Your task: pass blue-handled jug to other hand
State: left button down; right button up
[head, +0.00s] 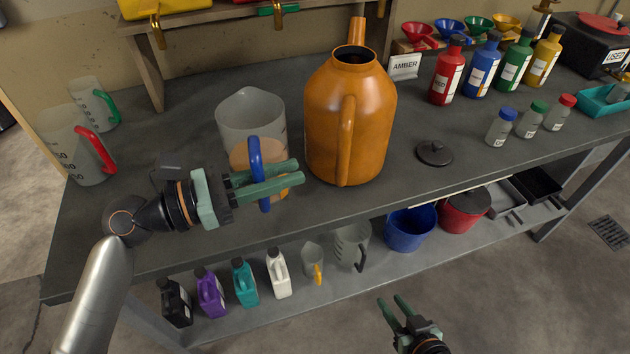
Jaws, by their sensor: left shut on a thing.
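The blue-handled jug (252,113) is a large translucent measuring jug with amber liquid in its lower part. It is upright at the bench, left of the orange can. Its blue handle (255,160) faces me. My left gripper (280,180) is shut on the blue handle, with its green fingers reaching across it from the left. The fingers hide part of the jug's lower body, so I cannot tell whether its base touches the bench. My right gripper (395,310) is low in front of the bench, away from the jug, with its fingers apart and nothing between them.
An orange can (365,125) stands close to the jug's right. Red-handled (85,150) and green-handled (95,103) jugs stand at left. A black lid (434,153) lies right of the can. Bottles (448,75) line the back right. The lower shelf (330,285) holds containers.

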aim_at(263, 211)
jog(key=w+r+n+t+y, duration=0.25)
jog(key=w+r+y, duration=0.35)
jog(key=r, duration=0.4)
jog(key=w+r+n+t+y, duration=0.2)
jog(key=w+r+t+y, duration=0.15)
jog(key=w+r, duration=0.55)
jog(key=s+a+r+n+g+y, duration=0.2)
jog(key=a+r+n+g+y, duration=0.3)
jog(key=r+n+g+y, duration=0.3)
jog(key=s+a+n+g, duration=0.1)
jog(key=s+a+g, duration=0.1)
jog(key=a+g, duration=0.2)
jog(key=s+a+r+n+g+h, duration=0.1)
jog(key=a+g, duration=0.3)
jog(key=a, duration=0.5)
jog(key=s+a+r+n+g+h, duration=0.1)
jog(key=s+a+n+g, duration=0.1)
jog(key=a, duration=0.4)
jog(key=shift+s+a+n+g, duration=0.2)
jog(key=shift+n+g, duration=0.2)
jog(key=shift+g, duration=0.25)
jog(key=shift+s+a+n+g, duration=0.1)
jog(key=shift+s+n+g, duration=0.2)
jog(key=shift+g, duration=0.35)
jog(key=shift+w, duration=0.1)
jog(key=shift+c, duration=0.3)
grip_shut()
